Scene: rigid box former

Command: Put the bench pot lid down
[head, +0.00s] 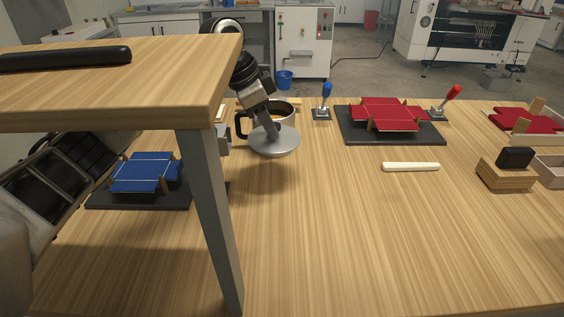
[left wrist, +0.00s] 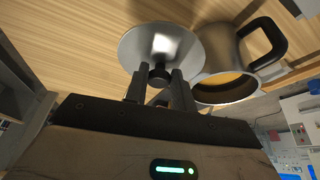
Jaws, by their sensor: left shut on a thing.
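The pot lid (head: 275,143) is a round silver disc with a dark knob. In the head view it hangs in front of the pot, and a shadow on the table below suggests it is a little above the wood. My left gripper (head: 266,118) comes down onto it and is shut on its knob. In the left wrist view the fingers (left wrist: 159,78) pinch the knob, and the lid (left wrist: 160,40) spreads beyond them. The bench pot (head: 285,108), with a black handle, stands open just behind the lid; it also shows in the left wrist view (left wrist: 222,52). My right gripper is not in view.
A raised wooden shelf (head: 120,80) with a grey leg (head: 210,220) blocks the left. A blue box blank (head: 146,172) and a red one (head: 388,115) lie on dark boards. A cream bar (head: 410,167) lies at right. The front middle of the table (head: 330,230) is clear.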

